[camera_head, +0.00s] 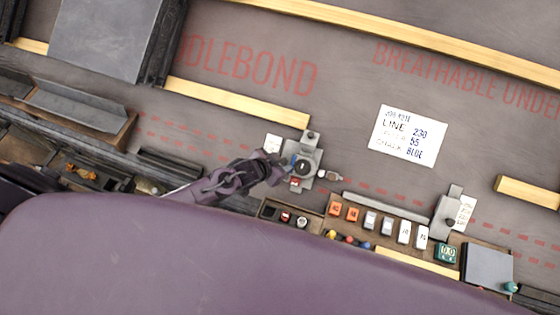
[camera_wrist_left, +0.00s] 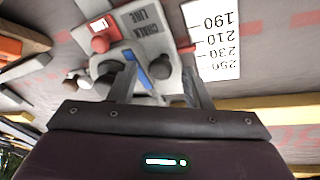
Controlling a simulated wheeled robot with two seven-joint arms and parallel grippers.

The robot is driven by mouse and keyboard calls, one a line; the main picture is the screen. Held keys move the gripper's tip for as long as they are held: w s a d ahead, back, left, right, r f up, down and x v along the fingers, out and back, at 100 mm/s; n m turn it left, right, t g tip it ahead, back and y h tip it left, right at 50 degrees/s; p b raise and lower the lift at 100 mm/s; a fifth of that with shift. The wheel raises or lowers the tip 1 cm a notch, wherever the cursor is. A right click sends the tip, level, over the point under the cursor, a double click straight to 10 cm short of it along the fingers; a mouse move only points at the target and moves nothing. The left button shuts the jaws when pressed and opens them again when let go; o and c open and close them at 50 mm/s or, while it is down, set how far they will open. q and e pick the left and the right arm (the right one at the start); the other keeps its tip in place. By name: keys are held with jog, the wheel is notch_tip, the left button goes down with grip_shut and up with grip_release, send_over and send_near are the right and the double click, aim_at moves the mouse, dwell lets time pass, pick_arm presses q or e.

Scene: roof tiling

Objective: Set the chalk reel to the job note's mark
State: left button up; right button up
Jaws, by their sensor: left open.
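The grey chalk reel (camera_head: 303,167) lies on the dark underlay. In the left wrist view the reel (camera_wrist_left: 140,48) shows "CHALK LINE" lettering, a red knob (camera_wrist_left: 100,44) and a blue bar (camera_wrist_left: 133,68). A white scale (camera_wrist_left: 213,40) beside it reads 190 to 250. A red pointer (camera_wrist_left: 186,49) sits near the 210 and 230 marks; the exact mark is hard to tell. The job note (camera_head: 408,136) reads LINE 230, 55, and CHALK BLUE. My left gripper (camera_head: 285,166) is at the reel's left side. Its open fingers (camera_wrist_left: 163,66) straddle part of the reel, contact unclear.
A wooden tray (camera_head: 375,240) with orange and white blocks stands at the reel's lower right. A second grey device (camera_head: 447,213) is further right. Wooden battens (camera_head: 237,101) cross the roof. The underlay around the note is clear.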

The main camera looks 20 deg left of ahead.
pick_arm(q)
jog(key=c, duration=0.4)
grip_shut()
jog(key=shift+w+r, duration=0.1)
jog(key=shift+w+r+p, duration=0.5)
jog(key=shift+w+r, duration=0.2)
jog(key=shift+w, duration=0.05)
jog(key=shift+w+f, duration=0.1)
jog(key=shift+w, duration=0.05)
pick_arm(e)
jog(key=shift+s+r, duration=0.4)
pick_arm(q)
jog(key=shift+o, duration=2)
grip_release()
jog(key=shift+f, duration=0.1)
